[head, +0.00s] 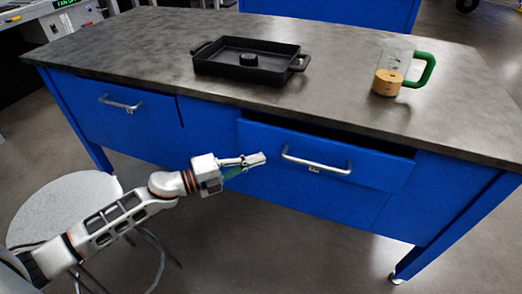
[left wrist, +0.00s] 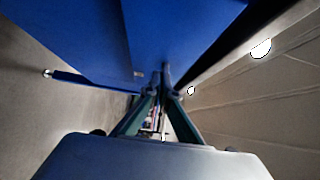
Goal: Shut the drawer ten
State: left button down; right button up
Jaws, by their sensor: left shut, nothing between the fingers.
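A blue drawer (head: 330,178) with a silver bar handle (head: 316,161) stands partly pulled out from the right part of the blue workbench; a dark gap shows above its front. No readable number shows on it. My left gripper (head: 258,159) is shut and empty, pointing right, by the left end of this drawer front. I cannot tell whether it touches the front. In the left wrist view my shut fingertips (left wrist: 161,76) are close to blue panels (left wrist: 180,35). My right gripper is not in view.
A second blue drawer (head: 95,105) at the left looks closed. The grey benchtop (head: 150,62) carries a black tray (head: 225,64) and a green-handled jug (head: 390,75). A round stool (head: 62,205) stands at the left under my arm. The floor in front is clear.

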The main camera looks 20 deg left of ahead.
pick_arm(q)
jog(key=w, duration=0.3)
jog(key=shift+w+f+b, duration=0.15)
jog(key=shift+b, duration=0.2)
jog(key=shift+w, duration=0.45)
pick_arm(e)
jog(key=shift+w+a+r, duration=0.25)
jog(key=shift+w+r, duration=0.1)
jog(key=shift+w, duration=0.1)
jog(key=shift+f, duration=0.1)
